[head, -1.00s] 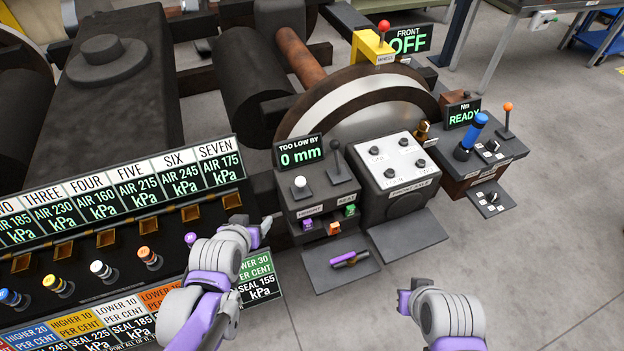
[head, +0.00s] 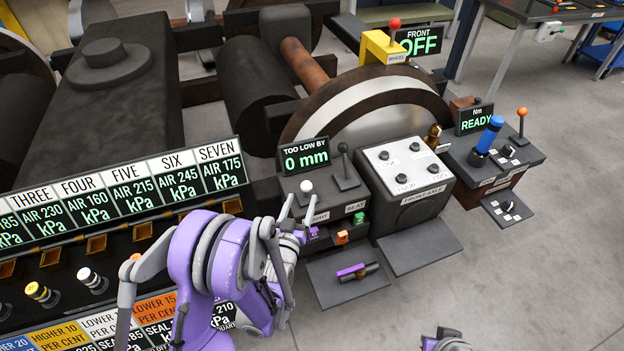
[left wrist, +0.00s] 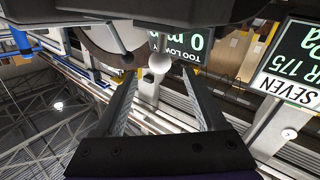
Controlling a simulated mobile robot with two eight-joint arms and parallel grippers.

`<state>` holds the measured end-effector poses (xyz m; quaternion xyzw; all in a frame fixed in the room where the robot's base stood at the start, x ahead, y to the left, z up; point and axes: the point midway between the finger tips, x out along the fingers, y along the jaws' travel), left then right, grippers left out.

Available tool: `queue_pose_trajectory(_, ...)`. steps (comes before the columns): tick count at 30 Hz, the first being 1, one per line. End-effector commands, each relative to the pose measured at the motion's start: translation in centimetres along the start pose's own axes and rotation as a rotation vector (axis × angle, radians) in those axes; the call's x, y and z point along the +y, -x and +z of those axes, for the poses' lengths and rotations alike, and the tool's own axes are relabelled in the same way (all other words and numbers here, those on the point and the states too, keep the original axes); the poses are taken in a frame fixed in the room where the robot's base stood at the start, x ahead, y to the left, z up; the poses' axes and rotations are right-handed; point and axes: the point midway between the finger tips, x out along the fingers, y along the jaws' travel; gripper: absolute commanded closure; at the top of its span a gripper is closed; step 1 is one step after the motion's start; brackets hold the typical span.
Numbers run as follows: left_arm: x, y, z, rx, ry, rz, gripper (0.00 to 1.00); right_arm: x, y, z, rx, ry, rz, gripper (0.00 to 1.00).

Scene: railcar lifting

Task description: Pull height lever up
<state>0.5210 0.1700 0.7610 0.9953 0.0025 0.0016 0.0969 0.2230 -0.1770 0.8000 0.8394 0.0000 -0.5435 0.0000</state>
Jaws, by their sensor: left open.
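The height lever has a white ball knob (head: 306,186) and stands on the dark box below the screen "TOO LOW BY 0 mm" (head: 305,156). The HEIGHT label is partly hidden by my left gripper. My left gripper (head: 298,208) is open, with its fingertips at the lever just below the knob in the head view. In the left wrist view the white knob (left wrist: 160,64) shows between the two spread finger ends; I cannot tell whether they touch it. My right gripper (head: 445,341) is only partly in view at the bottom edge; its jaws cannot be made out.
A black-knobbed lever (head: 344,160) marked SEAT stands close right of the height lever. Coloured blocks (head: 342,237) sit in the front below. A tray (head: 345,281) holds a purple and black rod. The FRONT AXLE box (head: 405,180) is at right. Open floor lies farther right.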

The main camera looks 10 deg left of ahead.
Motion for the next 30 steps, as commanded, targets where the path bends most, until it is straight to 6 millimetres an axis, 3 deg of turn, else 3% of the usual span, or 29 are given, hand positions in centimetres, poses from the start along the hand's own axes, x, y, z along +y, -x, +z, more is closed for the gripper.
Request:
queue_pose_trajectory(9,0.0,-6.0,-0.1,-0.001,-0.002,0.000,0.27,0.0,0.7,-0.4,0.003,0.000,0.000,1.00)
queue_pose_trajectory(15,0.0,-8.7,0.0,-0.002,-0.001,0.000,0.27,0.0,0.9,-0.4,0.003,0.000,0.000,1.00)
queue_pose_trajectory(27,0.0,-9.6,0.0,-0.002,-0.001,0.000,0.27,0.0,1.0,-0.5,0.003,0.000,0.000,1.00)
queue_pose_trajectory(30,0.0,-9.6,0.0,-0.002,-0.001,0.000,0.41,0.0,1.0,-0.5,0.003,0.000,0.000,1.00)
